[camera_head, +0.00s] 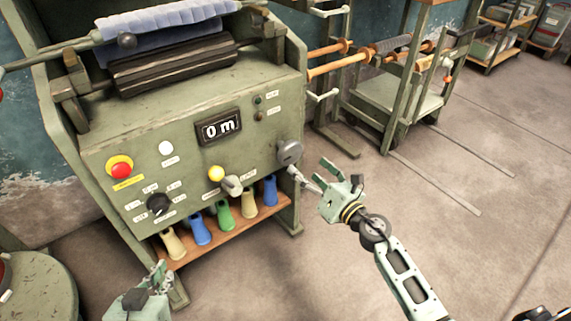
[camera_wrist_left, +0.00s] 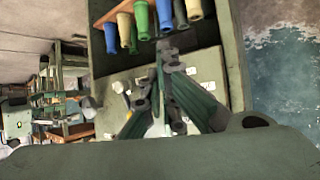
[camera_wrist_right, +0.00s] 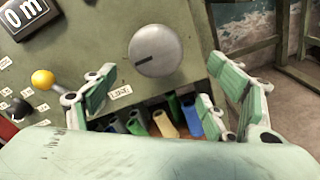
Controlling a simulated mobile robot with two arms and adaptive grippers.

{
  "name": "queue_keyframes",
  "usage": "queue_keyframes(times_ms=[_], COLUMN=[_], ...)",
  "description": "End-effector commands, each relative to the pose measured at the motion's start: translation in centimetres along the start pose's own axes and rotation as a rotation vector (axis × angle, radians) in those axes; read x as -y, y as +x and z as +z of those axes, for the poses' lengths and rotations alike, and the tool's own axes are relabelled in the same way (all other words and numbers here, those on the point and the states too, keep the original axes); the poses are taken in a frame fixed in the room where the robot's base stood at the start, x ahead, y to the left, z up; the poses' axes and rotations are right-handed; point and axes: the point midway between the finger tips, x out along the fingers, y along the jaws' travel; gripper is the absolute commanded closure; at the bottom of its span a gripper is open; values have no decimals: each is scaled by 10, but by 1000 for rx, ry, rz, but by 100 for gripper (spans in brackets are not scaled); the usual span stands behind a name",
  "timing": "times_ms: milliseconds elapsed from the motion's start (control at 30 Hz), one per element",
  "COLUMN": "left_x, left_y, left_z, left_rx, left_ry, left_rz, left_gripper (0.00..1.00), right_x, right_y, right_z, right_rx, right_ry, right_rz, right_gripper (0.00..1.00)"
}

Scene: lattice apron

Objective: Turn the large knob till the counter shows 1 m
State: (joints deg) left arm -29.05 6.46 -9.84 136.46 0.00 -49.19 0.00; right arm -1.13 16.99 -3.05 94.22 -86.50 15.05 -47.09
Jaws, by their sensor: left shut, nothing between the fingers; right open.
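The large grey knob (camera_head: 290,152) sits at the lower right of the green machine's front panel. It also shows in the right wrist view (camera_wrist_right: 156,51), with a dark line across its face lying almost level. The counter (camera_head: 219,127) reads 0 m; part of it shows in the right wrist view (camera_wrist_right: 27,14). My right gripper (camera_head: 309,172) is open just right of and below the knob, apart from it, with its fingers spread to either side in its wrist view. My left gripper (camera_head: 160,272) is shut and empty, low in front of the machine's lower left.
Coloured cones stand on the shelf (camera_head: 222,228) below.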

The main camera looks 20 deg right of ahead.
Motion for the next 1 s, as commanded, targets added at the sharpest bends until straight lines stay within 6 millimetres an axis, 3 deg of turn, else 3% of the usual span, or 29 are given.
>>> queue_keyframes(times_ms=[267,700,1000], left_x=[0,-6,-7], left_y=[-10,-10,-11], left_z=[-14,-56,-64], left_rx=[-55,-253,-288], left_ry=[1,1,1], left_rz=[0,12,14], left_gripper=[100,100,100], right_x=[-8,-9,-10], right_y=[13,75,81], right_z=[8,8,8], right_rx=[17,16,15], right_ry=[-128,-122,-122], right_rz=[32,31,30], right_gripper=[22,22,22])
